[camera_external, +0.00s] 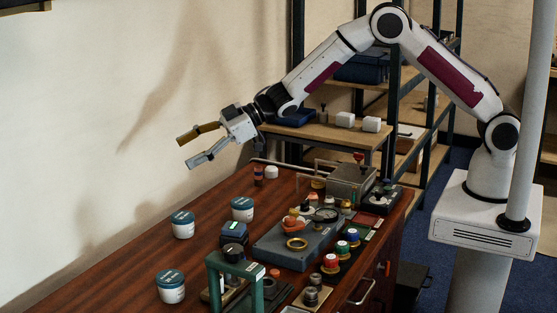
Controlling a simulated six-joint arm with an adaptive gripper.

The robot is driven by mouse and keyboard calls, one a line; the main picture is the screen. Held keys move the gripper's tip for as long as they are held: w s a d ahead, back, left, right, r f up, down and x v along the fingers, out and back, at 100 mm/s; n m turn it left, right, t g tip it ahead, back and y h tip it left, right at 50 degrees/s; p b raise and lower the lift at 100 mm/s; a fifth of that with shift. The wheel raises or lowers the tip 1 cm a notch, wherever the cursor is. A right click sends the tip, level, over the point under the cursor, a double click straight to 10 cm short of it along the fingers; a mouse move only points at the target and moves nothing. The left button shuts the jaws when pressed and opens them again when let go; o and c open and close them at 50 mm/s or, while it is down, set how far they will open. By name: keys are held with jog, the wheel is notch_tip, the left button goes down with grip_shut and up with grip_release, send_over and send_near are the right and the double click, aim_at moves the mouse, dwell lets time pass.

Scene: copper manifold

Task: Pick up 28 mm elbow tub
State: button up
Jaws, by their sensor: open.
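My gripper (184,152) is open and empty. It is raised in the air above the far left side of the bench, its fingers pointing left, apart from all the tubs.
A grey-blue block with a brass ring (297,243) and several small coloured-lidded jars crowd the right half. A green frame (236,268) stands at the front near a dark blue box (234,234). A metal box (351,180) stands at the back. The bench's left strip is mostly clear beside the wall.

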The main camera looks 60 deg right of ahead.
jog(key=s+a+f+n+g+y, duration=0.2)
jog(key=s+a+f+g+y, duration=0.15)
jog(key=a+f, duration=0.55)
jog(key=n+g+y, duration=0.1)
jog(key=n+g, duration=0.1)
jog(key=g, duration=0.1)
send_near(176, 273)
jog(key=shift+x, duration=1)
jog(key=shift+f, duration=0.1)
jog(key=shift+x, duration=1.3)
jog(key=shift+a, duration=0.1)
jog(key=shift+x, duration=2.5)
